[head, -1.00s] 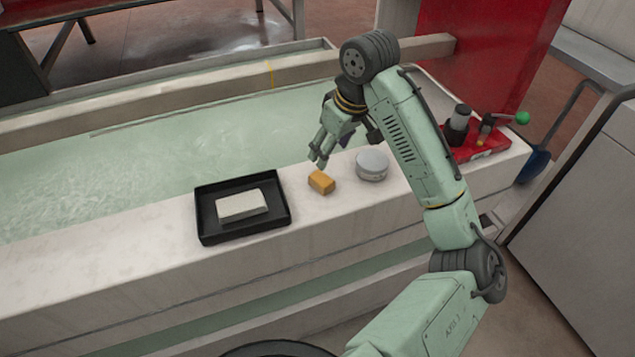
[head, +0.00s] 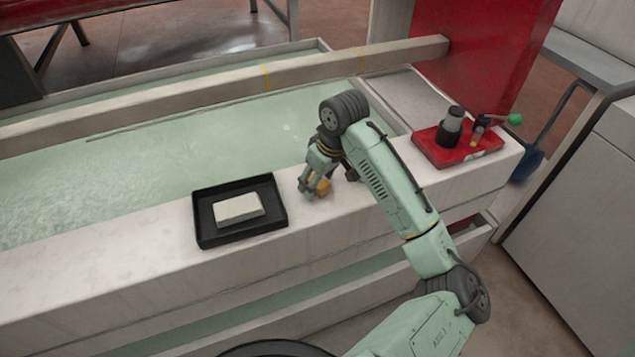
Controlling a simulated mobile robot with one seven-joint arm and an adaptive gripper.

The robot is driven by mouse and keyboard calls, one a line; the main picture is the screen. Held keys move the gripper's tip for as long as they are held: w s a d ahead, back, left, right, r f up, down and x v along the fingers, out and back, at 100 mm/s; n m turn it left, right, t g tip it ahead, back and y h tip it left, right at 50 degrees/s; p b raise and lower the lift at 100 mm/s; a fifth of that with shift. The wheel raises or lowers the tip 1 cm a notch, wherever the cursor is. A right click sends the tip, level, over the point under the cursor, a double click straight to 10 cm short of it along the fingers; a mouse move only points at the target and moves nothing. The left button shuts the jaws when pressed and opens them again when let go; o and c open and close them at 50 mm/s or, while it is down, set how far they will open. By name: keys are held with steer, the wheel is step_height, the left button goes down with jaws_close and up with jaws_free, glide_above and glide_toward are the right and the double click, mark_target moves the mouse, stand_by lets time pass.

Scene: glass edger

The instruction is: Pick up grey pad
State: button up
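A pale grey rectangular pad (head: 238,208) lies flat in a shallow black tray (head: 205,238) on the white ledge. My gripper (head: 316,190) is low over the ledge, to the right of the tray and apart from the grey pad.
The ledge (head: 120,255) fronts a trough of pale green water (head: 150,150). A red fixture (head: 432,153) with a dark cylinder and green-knobbed lever stands at right. The ledge left of the tray is clear.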

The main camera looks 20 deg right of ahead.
steer(key=c, duration=1)
steer(key=shift+r, duration=0.2)
